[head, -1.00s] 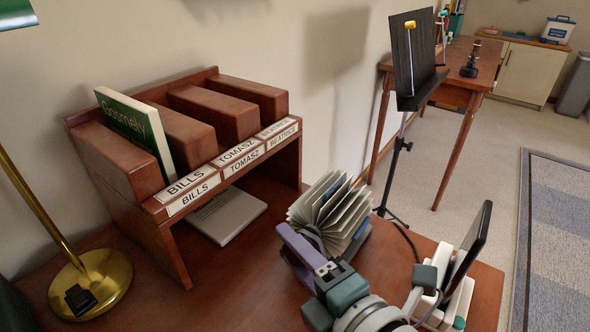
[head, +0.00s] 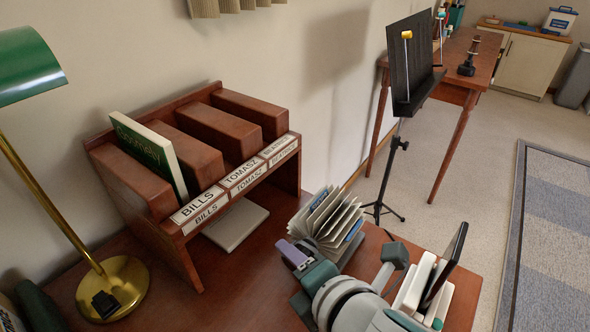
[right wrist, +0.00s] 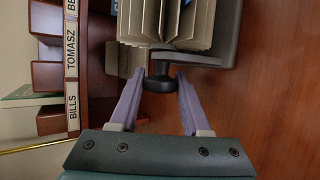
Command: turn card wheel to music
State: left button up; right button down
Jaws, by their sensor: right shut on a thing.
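The card wheel (head: 332,220) stands on the desk, a fan of cream cards on a grey base, with some blue on a few cards. It also fills the top of the right wrist view (right wrist: 165,18). Its black side knob (right wrist: 159,82) sits between my right gripper's purple fingertips. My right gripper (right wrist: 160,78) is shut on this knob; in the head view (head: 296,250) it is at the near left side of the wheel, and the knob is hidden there. My left gripper is not in view.
A wooden letter rack (head: 205,140) with name labels and a green book (head: 150,150) stands left of the wheel. A brass lamp (head: 118,285) is at far left. White upright items and a dark panel (head: 447,262) are close on the right. A music stand (head: 412,75) is behind.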

jog(key=shift+c, duration=2)
grip_release()
jog(key=shift+s+r+p, duration=0.15)
jog(key=shift+r+p, duration=0.1)
jog(key=shift+p, duration=0.1)
jog(key=p+v, duration=0.7)
jog(key=v, duration=0.2)
jog(key=shift+s+d, duration=0.2)
jog(key=shift+s, duration=0.05)
